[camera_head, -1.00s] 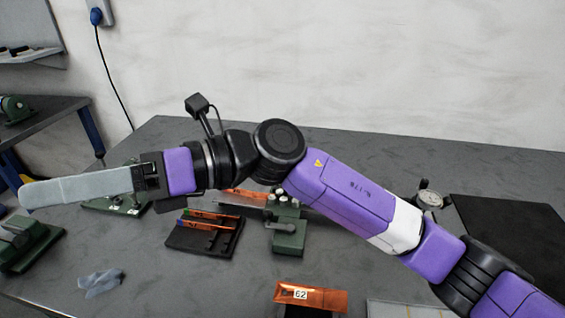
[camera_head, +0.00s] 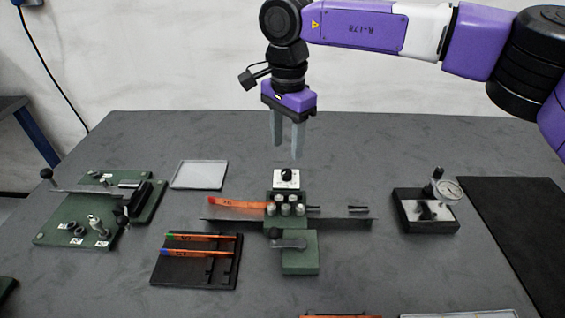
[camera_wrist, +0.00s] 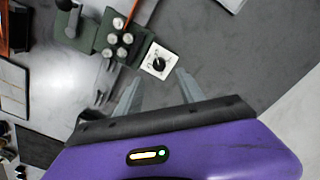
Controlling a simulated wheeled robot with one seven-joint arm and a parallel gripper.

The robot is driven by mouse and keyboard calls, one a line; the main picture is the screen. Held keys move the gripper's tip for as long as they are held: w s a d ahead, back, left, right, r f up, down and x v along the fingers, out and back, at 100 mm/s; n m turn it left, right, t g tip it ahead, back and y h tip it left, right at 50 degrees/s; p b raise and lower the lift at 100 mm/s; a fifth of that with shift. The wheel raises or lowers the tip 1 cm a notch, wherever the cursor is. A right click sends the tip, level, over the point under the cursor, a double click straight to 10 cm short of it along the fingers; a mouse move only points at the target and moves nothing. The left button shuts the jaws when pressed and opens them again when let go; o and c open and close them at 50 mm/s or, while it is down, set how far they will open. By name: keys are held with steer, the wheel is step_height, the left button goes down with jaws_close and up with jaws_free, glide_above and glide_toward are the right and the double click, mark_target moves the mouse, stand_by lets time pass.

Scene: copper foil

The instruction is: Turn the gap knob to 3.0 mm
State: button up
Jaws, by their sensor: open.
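The gap knob (camera_head: 287,174) is a small black knob on a white dial plate (camera_head: 286,184) at the back of the green roller machine (camera_head: 300,252). In the wrist view the black knob (camera_wrist: 159,64) sits on its white plate, beyond and between my fingertips. The dial marks are too small to read. My gripper (camera_head: 286,152) points down above the knob, apart from it, with two grey fingers open and empty. In the wrist view my gripper (camera_wrist: 158,78) shows its fingers spread on either side.
A copper strip (camera_head: 236,204) lies left of the rollers. A black rack (camera_head: 190,278) with strips stands front left, a green lever fixture (camera_head: 85,225) far left, a pale tray (camera_head: 200,175) behind. A dial gauge (camera_head: 449,190) stands right. The table behind the machine is clear.

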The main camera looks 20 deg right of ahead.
mark_target(287, 171)
steer(key=shift+s+d+f, duration=0.1)
steer(key=shift+f, duration=3.85)
jaws_close()
